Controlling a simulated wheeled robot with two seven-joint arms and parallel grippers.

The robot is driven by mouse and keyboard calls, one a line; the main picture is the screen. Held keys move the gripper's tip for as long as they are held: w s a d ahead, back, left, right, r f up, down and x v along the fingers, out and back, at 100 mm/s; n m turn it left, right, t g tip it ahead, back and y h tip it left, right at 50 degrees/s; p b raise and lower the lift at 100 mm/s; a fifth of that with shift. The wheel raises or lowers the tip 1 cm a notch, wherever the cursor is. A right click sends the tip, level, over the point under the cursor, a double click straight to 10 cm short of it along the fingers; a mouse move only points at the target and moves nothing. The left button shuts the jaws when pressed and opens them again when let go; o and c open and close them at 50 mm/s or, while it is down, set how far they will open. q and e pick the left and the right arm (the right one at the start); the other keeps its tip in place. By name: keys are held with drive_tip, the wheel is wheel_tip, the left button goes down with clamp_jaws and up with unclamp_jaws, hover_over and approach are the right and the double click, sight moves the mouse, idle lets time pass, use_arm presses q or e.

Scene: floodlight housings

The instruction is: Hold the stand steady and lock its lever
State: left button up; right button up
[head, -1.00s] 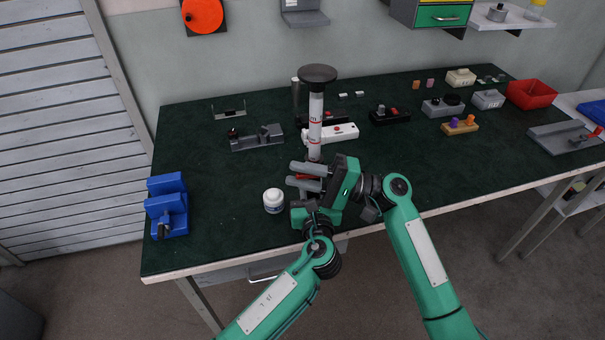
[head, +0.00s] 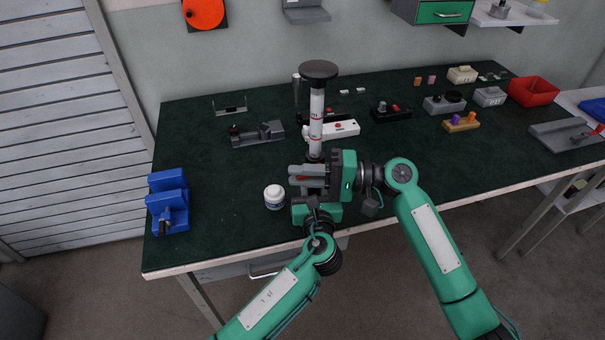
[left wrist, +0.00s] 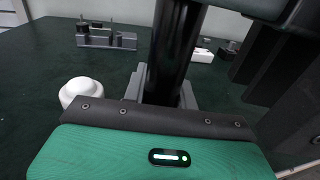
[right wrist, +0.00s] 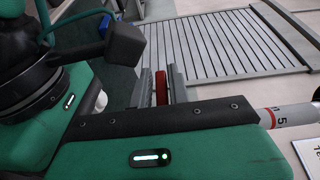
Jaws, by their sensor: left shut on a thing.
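The stand is a tall post with a round black top, a white marked upper tube (head: 316,105) and a black lower column (left wrist: 178,45). It stands upright on the table. My left gripper (left wrist: 163,92) is shut on the black column, low down. The red lever (head: 310,179) lies at the height of my right gripper (head: 306,177). In the right wrist view the lever (right wrist: 161,88) is between the two grey fingers, with narrow gaps on both sides, so the gripper looks open around it. The stand's foot is hidden by my grippers.
A white jar (head: 274,196) stands close left of my grippers. A blue holder (head: 168,203) is at the table's left edge. A grey fixture (head: 257,134) and a white block (head: 335,129) lie behind. The front right of the table (head: 470,165) is clear.

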drive_tip(key=shift+o, duration=1.1)
drive_tip(key=d, duration=1.2)
drive_tip(key=shift+r, duration=0.1)
use_arm(q)
drive_tip(key=o, duration=1.1)
drive_tip(key=shift+s, duration=0.1)
